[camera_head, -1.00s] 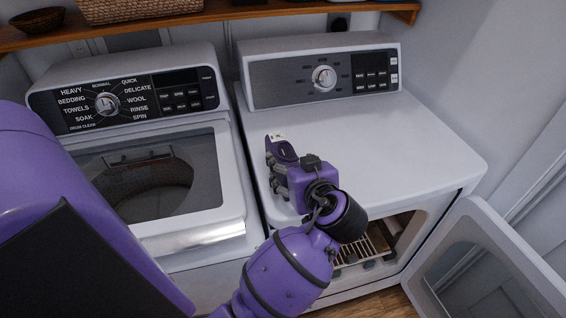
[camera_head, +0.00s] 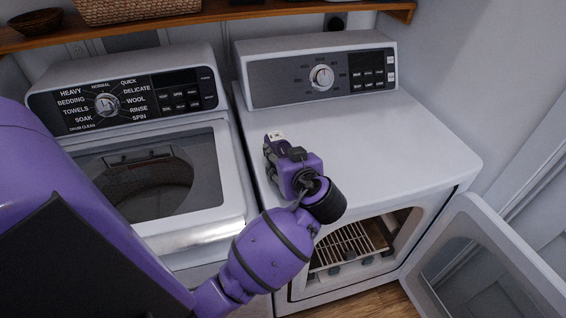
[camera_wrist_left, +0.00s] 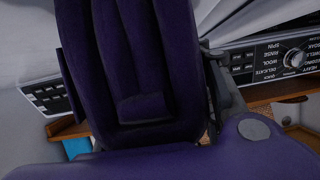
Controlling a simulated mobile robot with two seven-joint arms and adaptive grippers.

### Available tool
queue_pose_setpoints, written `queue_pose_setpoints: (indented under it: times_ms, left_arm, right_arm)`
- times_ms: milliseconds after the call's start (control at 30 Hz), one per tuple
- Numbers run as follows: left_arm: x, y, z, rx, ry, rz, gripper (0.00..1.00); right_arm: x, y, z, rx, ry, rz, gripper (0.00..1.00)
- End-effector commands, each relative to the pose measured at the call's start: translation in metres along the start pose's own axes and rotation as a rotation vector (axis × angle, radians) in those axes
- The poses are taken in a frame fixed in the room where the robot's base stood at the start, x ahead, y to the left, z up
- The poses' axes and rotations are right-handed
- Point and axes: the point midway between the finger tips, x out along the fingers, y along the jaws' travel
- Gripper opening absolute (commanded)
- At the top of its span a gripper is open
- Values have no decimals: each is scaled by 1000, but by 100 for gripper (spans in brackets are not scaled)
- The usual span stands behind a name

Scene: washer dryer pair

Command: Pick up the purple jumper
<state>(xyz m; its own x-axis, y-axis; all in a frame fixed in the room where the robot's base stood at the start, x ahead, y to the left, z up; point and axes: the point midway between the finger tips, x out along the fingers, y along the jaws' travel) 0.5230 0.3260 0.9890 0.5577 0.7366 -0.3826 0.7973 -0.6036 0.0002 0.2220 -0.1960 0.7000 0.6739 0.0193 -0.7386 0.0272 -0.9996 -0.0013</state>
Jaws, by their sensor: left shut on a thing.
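The purple jumper (camera_wrist_left: 135,75) is a dark purple, ribbed piece of cloth filling the middle of the left wrist view, close to the camera. My left gripper (camera_head: 272,148) is in the head view, above the front left part of the white dryer top. It is shut on the jumper; a dark grey finger shows beside the cloth in the wrist view. I cannot make out the jumper clearly in the head view, where my arm and wrist are in front. My right gripper is in neither view.
The white washer (camera_head: 232,190) stands at left, its see-through lid closed. The dryer (camera_head: 390,140) stands at right with a clear top. Its door (camera_head: 480,260) hangs open to the right, and a wire rack (camera_head: 345,248) shows inside. A wooden shelf (camera_head: 230,12) with baskets runs above.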

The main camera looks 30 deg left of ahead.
Motion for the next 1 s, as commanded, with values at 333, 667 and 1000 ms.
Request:
queue_pose_setpoints:
  times_ms: [333,667,1000]
  left_arm:
    - [-1,0,-2,-2,2,1,5]
    - [-12,1,-30,-8,4,3,5]
    - [-95,-10,-66,-8,-3,6,5]
  right_arm:
    - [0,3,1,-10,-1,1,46]
    - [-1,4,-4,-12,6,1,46]
    - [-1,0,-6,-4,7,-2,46]
